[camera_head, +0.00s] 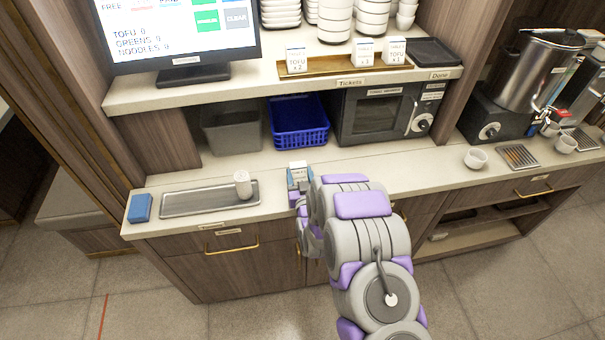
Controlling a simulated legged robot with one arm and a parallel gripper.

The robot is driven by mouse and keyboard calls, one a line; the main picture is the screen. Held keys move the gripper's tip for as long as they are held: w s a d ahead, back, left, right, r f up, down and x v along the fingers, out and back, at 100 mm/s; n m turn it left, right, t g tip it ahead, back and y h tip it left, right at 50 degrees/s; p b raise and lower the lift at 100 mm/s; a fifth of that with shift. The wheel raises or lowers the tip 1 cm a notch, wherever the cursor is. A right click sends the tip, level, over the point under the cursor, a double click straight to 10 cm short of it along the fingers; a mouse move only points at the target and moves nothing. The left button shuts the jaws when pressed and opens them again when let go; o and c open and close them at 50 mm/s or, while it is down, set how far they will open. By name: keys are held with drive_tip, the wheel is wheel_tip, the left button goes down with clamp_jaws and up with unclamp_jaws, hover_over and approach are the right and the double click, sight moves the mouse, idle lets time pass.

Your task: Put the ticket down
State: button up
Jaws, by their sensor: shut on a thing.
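My gripper (299,181) is over the lower counter, left of the rest of my arm. Its blue fingers are shut on a small white ticket (298,165), whose top shows above them. My gripper hides the ticket's lower part, and I cannot tell whether it touches the counter. Other white tickets stand on a wooden tray (324,67) on the upper shelf: a left one (296,60), a middle one (363,52) and a right one (394,51). The shelf edge below them is labelled "Tickets". A black tray (451,60) stands right of them, above a "Done" label.
A blue basket (299,126), a grey bin (231,128) and a microwave (376,116) stand under the shelf. A metal tray (187,204) with a white cup (243,184) and a blue block (140,208) are at the left. A screen (178,30) stands above. Bare counter (355,160) lies before the microwave.

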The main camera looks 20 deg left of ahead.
drive_tip(key=shift+s+a, duration=0.25)
drive_tip(key=shift+s, duration=0.05)
drive_tip(key=o, duration=0.8)
drive_tip(key=shift+f, duration=0.1)
drive_tip(key=o, duration=0.3)
drive_tip(key=shift+w+d, duration=0.1)
drive_tip(key=shift+d, duration=0.5)
drive_tip(key=shift+o, duration=0.2)
drive_tip(key=shift+d+r, duration=0.3)
drive_tip(key=shift+d, duration=0.05)
drive_tip(key=shift+a+f, duration=0.1)
drive_tip(key=shift+a, duration=0.05)
drive_tip(key=shift+s+a, duration=0.1)
drive_tip(key=shift+s, duration=0.3)
drive_tip(key=v, duration=1.1)
drive_tip(key=shift+d, duration=0.3)
